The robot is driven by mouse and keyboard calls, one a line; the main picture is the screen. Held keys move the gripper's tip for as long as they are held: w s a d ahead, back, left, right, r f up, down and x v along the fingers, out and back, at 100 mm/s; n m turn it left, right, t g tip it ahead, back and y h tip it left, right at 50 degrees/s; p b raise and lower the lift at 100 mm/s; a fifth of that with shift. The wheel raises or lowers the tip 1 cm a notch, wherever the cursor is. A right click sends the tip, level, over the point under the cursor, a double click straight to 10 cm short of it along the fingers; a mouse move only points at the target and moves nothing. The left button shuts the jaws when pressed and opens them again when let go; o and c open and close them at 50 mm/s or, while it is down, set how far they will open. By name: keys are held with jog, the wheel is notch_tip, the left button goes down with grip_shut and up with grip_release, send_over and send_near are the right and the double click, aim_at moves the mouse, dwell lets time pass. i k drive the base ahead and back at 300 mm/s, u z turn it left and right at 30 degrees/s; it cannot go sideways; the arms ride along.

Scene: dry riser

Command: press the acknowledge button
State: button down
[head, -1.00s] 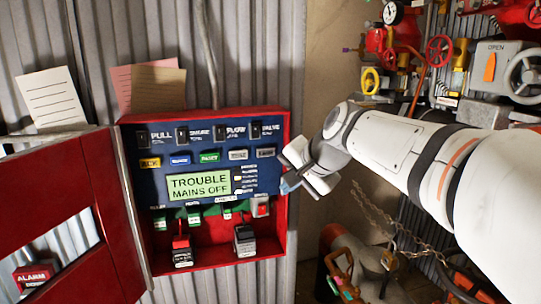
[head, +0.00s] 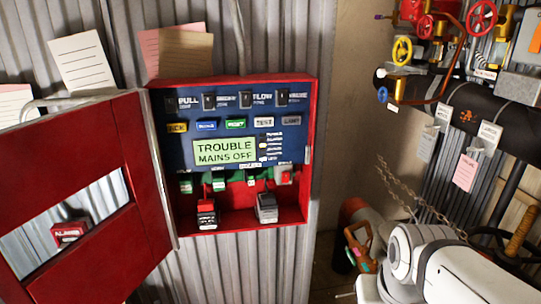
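The acknowledge button (head: 177,128) is the yellow button at the left end of the button row, with a label that seems to read ACK. It sits on the blue panel of an open red control box (head: 312,125). A green display (head: 224,152) below it reads TROUBLE MAINS OFF. Nothing covers the button. My white arm shows only at the lower right, well away from the panel, and my gripper is out of the picture.
A blue button (head: 207,126), green button (head: 236,124) and pale buttons share the row. The box's red door (head: 95,170) stands open at left. Pipes, valve wheels (head: 481,18) and hanging tags (head: 465,172) crowd the right. The space before the box is clear.

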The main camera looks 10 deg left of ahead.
aim_at(180, 127)
jog(key=u, duration=1.25)
